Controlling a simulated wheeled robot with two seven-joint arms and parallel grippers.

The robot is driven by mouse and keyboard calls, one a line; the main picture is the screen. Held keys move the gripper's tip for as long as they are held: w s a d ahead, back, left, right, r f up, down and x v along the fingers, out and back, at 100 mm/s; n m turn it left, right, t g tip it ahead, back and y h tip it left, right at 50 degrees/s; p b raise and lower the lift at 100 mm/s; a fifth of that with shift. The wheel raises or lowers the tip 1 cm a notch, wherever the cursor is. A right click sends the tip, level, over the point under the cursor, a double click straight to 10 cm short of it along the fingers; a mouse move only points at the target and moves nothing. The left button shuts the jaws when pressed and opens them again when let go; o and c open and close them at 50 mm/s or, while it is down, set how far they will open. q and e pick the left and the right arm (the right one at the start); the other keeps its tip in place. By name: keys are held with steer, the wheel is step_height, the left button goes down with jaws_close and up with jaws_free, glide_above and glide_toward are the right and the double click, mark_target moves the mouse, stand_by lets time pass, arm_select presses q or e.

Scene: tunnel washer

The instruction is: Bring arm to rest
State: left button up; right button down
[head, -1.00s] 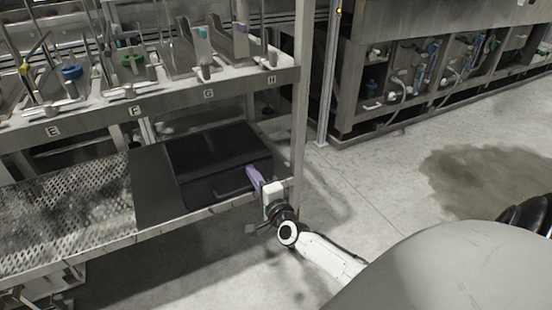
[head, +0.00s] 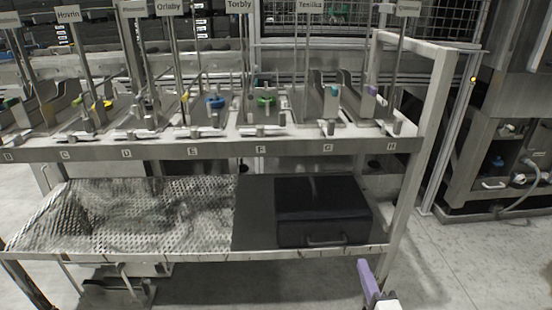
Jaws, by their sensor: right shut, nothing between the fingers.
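My right gripper (head: 364,268) shows at the bottom of the head view, with purple fingers shut and empty. Its white wrist is cut off by the lower picture edge. The gripper appears in front of the lower shelf's front edge (head: 190,256), near the rack's right post, and it holds nothing. A black box (head: 322,208) with a handle on its front sits on the dark right part of that shelf, above and left of the gripper in the picture. My left gripper is not in view.
The upper shelf (head: 200,151) carries lettered labels, rods and coloured valves. A perforated metal sheet (head: 140,215) covers the lower shelf's left part. The right post (head: 415,170) stands close to the gripper. Bare floor (head: 450,265) lies to the right, before a machine cabinet (head: 505,150).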

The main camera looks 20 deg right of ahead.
steer(key=s+a+f+n+g+y, duration=0.1)
steer(key=s+a+n+g+y, duration=0.3)
steer(key=a+n, duration=0.5)
steer(key=s+a+n+g+y, duration=0.2)
steer(key=a+n+y, duration=0.35)
steer(key=a, duration=0.45)
steer(key=s+d+n+g+h, duration=0.2)
steer(key=s+n+g, duration=0.2)
steer(key=s, duration=0.4)
steer(key=s+d+n+g+h, duration=0.25)
steer(key=s+n+g, duration=0.2)
steer(key=s, duration=0.45)
steer(key=w+a+f+t+y, duration=0.35)
steer(key=w+a+t, duration=0.2)
steer(key=a, duration=0.25)
arm_select(q)
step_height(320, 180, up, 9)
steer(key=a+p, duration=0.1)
steer(key=p, duration=1.3)
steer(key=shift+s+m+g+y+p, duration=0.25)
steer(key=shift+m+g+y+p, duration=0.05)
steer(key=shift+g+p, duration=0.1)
arm_select(e)
step_height(320, 180, up, 8)
steer(key=d+h, duration=0.1)
steer(key=shift+s, duration=0.45)
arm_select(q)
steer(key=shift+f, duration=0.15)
